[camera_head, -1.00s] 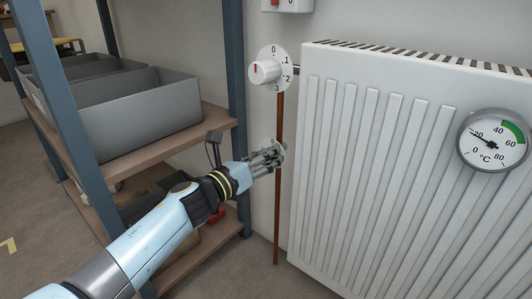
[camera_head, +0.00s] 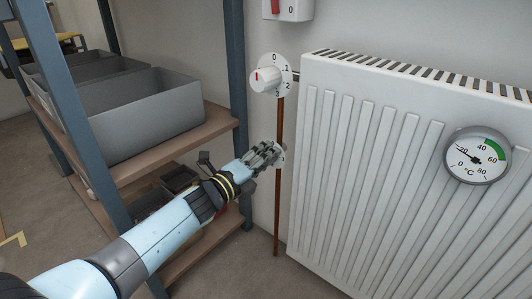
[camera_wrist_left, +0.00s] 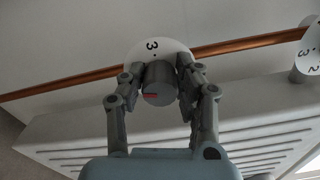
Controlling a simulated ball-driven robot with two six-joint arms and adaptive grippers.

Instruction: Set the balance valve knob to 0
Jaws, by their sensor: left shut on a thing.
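Two round knobs with white dials sit on the copper pipe (camera_head: 279,125) beside the radiator. The upper knob (camera_head: 265,80) is white with a red mark, on a dial numbered 0 to 3; nothing touches it. The lower knob is mostly hidden by my left gripper (camera_head: 270,154) in the head view. In the left wrist view my left gripper (camera_wrist_left: 160,80) is shut around this grey knob (camera_wrist_left: 158,90), which has a red mark on its face. A 3 shows on its dial plate (camera_wrist_left: 152,47); its other numbers are hidden. I cannot tell which knob is the balance valve. My right gripper is out of view.
The ribbed white radiator (camera_head: 370,180) stands right of the pipe, with a round thermometer (camera_head: 476,155) on it. A shelf post (camera_head: 236,90) and grey bins (camera_head: 150,115) are close on the left. A switch box (camera_head: 290,8) hangs above.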

